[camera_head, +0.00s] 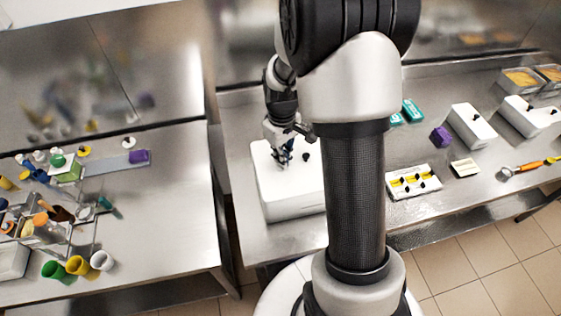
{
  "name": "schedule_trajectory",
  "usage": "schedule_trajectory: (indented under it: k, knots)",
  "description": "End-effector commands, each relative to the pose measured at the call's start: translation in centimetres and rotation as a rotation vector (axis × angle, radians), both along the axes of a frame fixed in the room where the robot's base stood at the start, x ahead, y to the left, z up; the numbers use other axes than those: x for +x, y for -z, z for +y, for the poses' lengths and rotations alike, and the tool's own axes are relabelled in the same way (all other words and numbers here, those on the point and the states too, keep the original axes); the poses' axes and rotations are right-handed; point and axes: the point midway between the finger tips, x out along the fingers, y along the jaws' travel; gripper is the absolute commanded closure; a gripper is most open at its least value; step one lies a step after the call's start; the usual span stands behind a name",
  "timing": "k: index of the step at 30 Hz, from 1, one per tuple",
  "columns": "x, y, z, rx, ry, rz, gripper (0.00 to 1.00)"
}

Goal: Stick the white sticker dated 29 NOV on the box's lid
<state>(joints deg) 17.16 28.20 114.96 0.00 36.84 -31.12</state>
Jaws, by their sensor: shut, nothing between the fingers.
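A large white box (291,205) stands on the steel bench left of my arm, its lid on. My gripper (284,160) is directly over the lid, pointing down, its fingers shut with nothing visible between them. The fingertips look at or very near the lid surface; contact cannot be told. A small dark knob (306,156) shows on the lid beside the gripper. No white sticker dated 29 NOV can be made out; no date is legible. My arm hides part of the box's right side and the bench behind it.
Right of my arm are a white tray with yellow pieces (414,182), a small cream block (465,167), a purple object (440,136), white lidded boxes (472,126) and an orange-handled tool (530,167). A second bench (165,215) at left holds cups and racks.

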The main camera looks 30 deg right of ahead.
Motion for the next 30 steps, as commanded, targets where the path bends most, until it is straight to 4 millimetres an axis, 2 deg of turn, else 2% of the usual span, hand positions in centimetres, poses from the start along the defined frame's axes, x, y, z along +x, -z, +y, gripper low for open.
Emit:
schedule_trajectory:
  k: [17,30]
  knots:
    - [0.0,0.03,0.0,0.0,0.0,0.0,1.0]
    - [-0.02,0.86,0.0,0.0,0.0,0.001,1.0]
